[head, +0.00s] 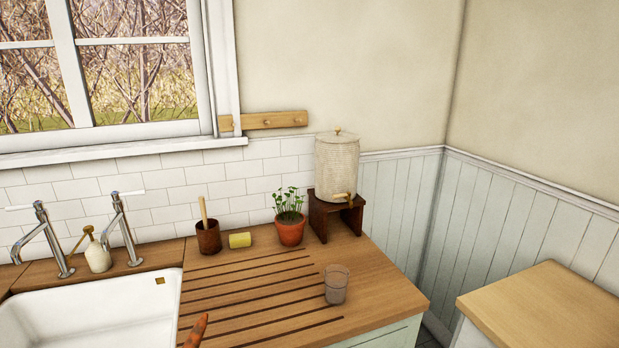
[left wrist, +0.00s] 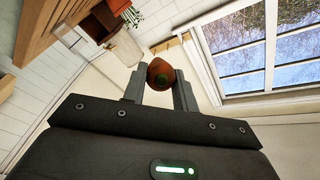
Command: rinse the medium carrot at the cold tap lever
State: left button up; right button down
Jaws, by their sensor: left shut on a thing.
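The carrot (head: 197,331) is orange, and only its tapered end shows at the bottom edge of the head view, over the front of the drainboard. In the left wrist view my left gripper (left wrist: 160,86) is shut on the carrot (left wrist: 160,73), which shows end-on between the fingers. The gripper itself is outside the head view. I cannot tell which is cold. No water stream is visible. My right gripper is not in view.
The white sink (head: 120,297) is at lower left. A soap bottle (head: 98,256) stands between the taps. A brush pot (head: 208,240), yellow sponge (head: 240,240), potted plant (head: 290,230) and water dispenser (head: 337,165) line the back. A glass (head: 336,287) stands on the grooved drainboard (head: 250,285).

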aim_at(115, 195)
jog(key=u, duration=0.3)
jog(key=i, duration=0.65)
jog(key=u, duration=1.3)
